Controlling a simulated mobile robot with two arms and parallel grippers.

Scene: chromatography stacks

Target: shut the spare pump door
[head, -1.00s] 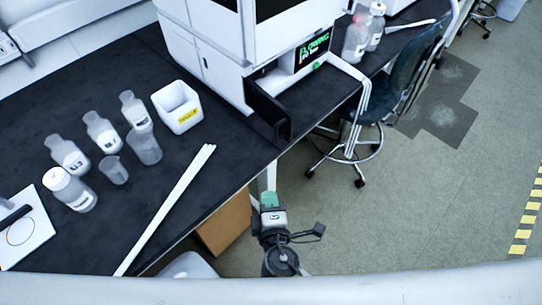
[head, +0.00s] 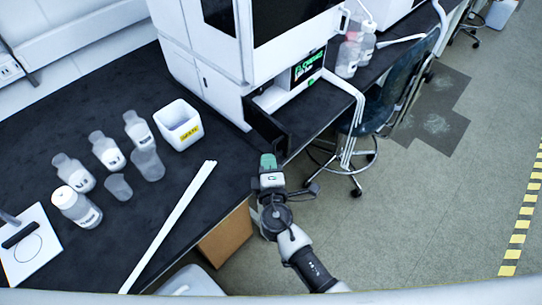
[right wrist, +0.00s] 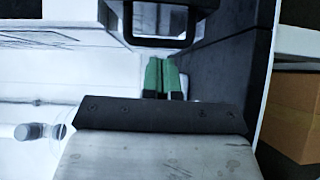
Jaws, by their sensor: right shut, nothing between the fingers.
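The spare pump door (head: 267,132) looks like the black panel standing open at the lower front of the white instrument (head: 215,85). It juts out toward me at the bench edge. My right gripper (head: 268,160) has green fingertips and is just below the door's near end in the head view; whether they touch I cannot tell. Its green fingers (right wrist: 161,76) are together and empty in the right wrist view. A dark surface lies right of them there, and I cannot tell if it is the door. My left gripper is out of view.
Several bottles (head: 108,150), a white bin (head: 178,125) and long white rods (head: 170,225) are on the black bench. A cardboard box (head: 226,236) is under the bench edge. A blue chair (head: 395,95) stands to the right. Floor at lower right is clear.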

